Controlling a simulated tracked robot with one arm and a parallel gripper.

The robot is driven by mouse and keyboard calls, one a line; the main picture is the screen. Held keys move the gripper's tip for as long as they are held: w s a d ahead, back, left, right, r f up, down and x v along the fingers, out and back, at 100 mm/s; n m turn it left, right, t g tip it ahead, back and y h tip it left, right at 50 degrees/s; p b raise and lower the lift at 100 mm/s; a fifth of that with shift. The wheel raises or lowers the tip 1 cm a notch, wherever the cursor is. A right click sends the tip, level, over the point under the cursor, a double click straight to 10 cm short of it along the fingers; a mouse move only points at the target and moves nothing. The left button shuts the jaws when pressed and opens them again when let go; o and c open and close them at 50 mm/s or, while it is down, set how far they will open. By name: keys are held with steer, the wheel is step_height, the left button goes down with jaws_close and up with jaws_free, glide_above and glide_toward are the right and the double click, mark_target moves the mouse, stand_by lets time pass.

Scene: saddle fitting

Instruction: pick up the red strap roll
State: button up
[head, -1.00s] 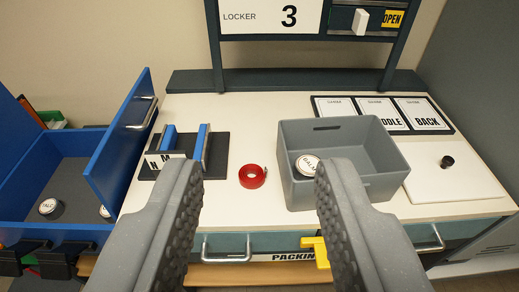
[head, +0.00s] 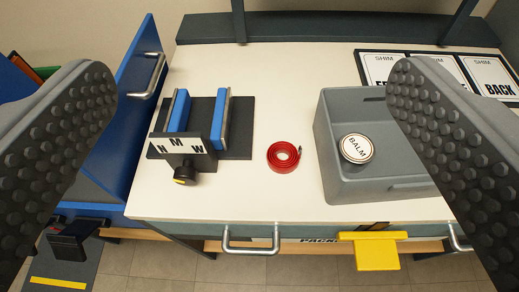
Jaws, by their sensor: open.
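The red strap roll (head: 284,157) lies flat on the cream tabletop (head: 270,205), near the middle of the picture. It is a coiled ring with a loose end at its right side. My gripper (head: 248,95) is open, with its two grey studded fingers wide apart at the left and right of the picture. The roll shows in the gap between them, and neither finger touches it. Nothing is held.
A grey bin (head: 345,185) with a round BALM tin (head: 356,148) stands right of the roll. A blue-jawed clamp marked N M W (head: 182,145) is at its left. A blue drawer (head: 145,75) stands further left. SHIM cards (head: 490,75) lie at back right.

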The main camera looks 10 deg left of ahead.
steer(key=w+a+f+g+p, duration=0.1)
steer(key=w+a+f+p, duration=0.25)
steer(key=w+f, duration=0.4)
steer(key=m+g+h+p, duration=0.2)
steer(key=h+p, duration=0.1)
steer(key=p, duration=0.6)
glide_toward(282, 160)
steer(key=x, duration=0.1)
steer(key=b+x, duration=0.1)
steer(key=x, duration=0.2)
steer(key=shift+w+a+f, duration=0.2)
steer(key=shift+w+a, duration=0.05)
steer(key=shift+a, duration=0.1)
steer(key=shift+w+d+f+b, duration=0.2)
steer(key=shift+w+b, duration=0.1)
steer(key=shift+w, duration=0.25)
steer(key=x, duration=0.2)
steer(key=b+x, duration=0.1)
steer(key=shift+d+f, duration=0.25)
steer(key=shift+d, duration=0.05)
steer(key=shift+w+d+f, duration=0.1)
steer(key=shift+w, duration=0.45)
steer(key=c, duration=1.2)
